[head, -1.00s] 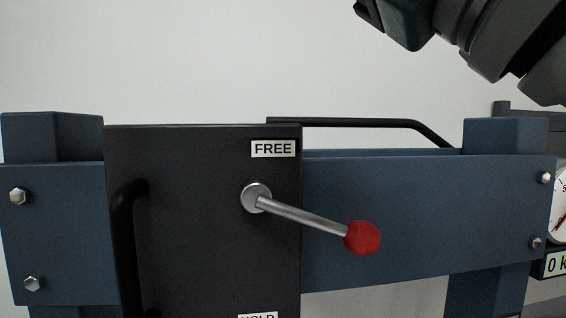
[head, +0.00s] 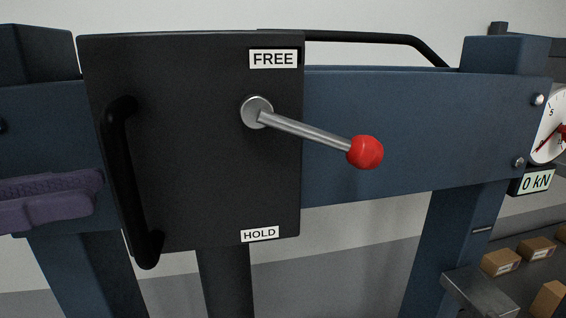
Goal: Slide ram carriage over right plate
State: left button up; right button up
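The ram carriage (head: 190,180) is a black plate on the blue crossbeam (head: 400,135), towards the beam's left end. It has a black vertical handle (head: 131,190) on its left side and a steel lever (head: 305,131) with a red knob (head: 365,152). The lever points right and slightly down, between the FREE and HOLD labels. My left gripper (head: 70,198), with purple ribbed fingers, is at the left edge, left of the handle and apart from it. Its finger gap is not clear. My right gripper is out of view. I cannot identify the right plate; a grey metal ledge (head: 478,292) shows low on the right.
A round dial (head: 550,125) and a display reading 0 kN (head: 535,182) are at the right. Small cardboard boxes (head: 535,247) lie on a surface at lower right. The beam right of the carriage is clear. A black curved bar (head: 370,38) runs behind the beam.

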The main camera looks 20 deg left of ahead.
aim_at(168, 178)
pick_arm(q)
jog(key=b+x, duration=0.1)
jog(key=x, duration=0.1)
jog(key=b+x, duration=0.3)
jog(key=x, duration=0.1)
jog(key=shift+f+b, duration=0.3)
jog(key=shift+f, duration=0.05)
jog(key=shift+w+d+r+b, duration=0.15)
jog(key=shift+w+d+b, duration=0.35)
jog(key=shift+b, duration=0.1)
jog(key=shift+w+d+r, duration=0.1)
jog(key=shift+d+r, duration=0.1)
jog(key=shift+c, duration=0.3)
grip_shut()
